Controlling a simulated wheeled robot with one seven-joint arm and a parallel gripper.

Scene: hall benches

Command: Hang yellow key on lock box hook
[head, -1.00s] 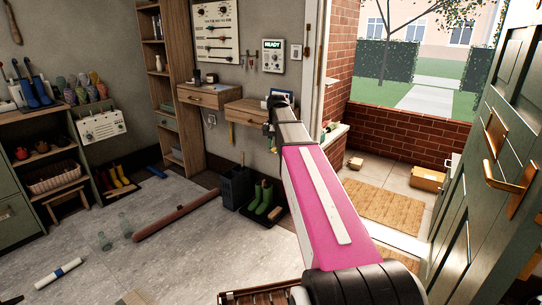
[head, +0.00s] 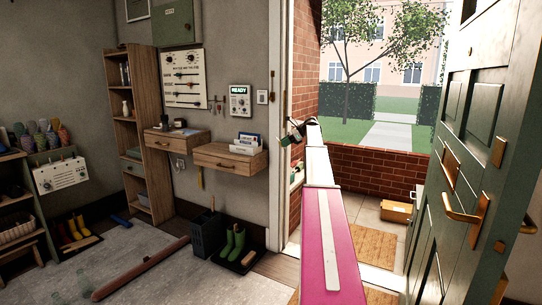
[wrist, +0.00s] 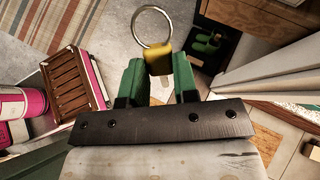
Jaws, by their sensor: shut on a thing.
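My gripper (wrist: 158,88) has green fingers shut on the yellow key (wrist: 158,60) in the wrist view. A large metal ring (wrist: 152,27) sticks out beyond the fingertips; most of the key's yellow part is hidden between them. In the head view my gripper (head: 297,130) is small and dark at the far end of my raised arm, beside the door frame; the key is not clear there. A wall box with a READY display (head: 240,101) is left of the gripper. Small hooks with hanging items (head: 217,102) are beside it. I cannot tell which is the lock box hook.
Two wooden drawer shelves (head: 230,157) jut from the wall. Green boots (head: 233,243) and a dark bin (head: 207,234) stand below. The open green door (head: 478,150) is at right, the brick porch (head: 385,168) beyond. A long brown roll (head: 140,268) lies on the floor.

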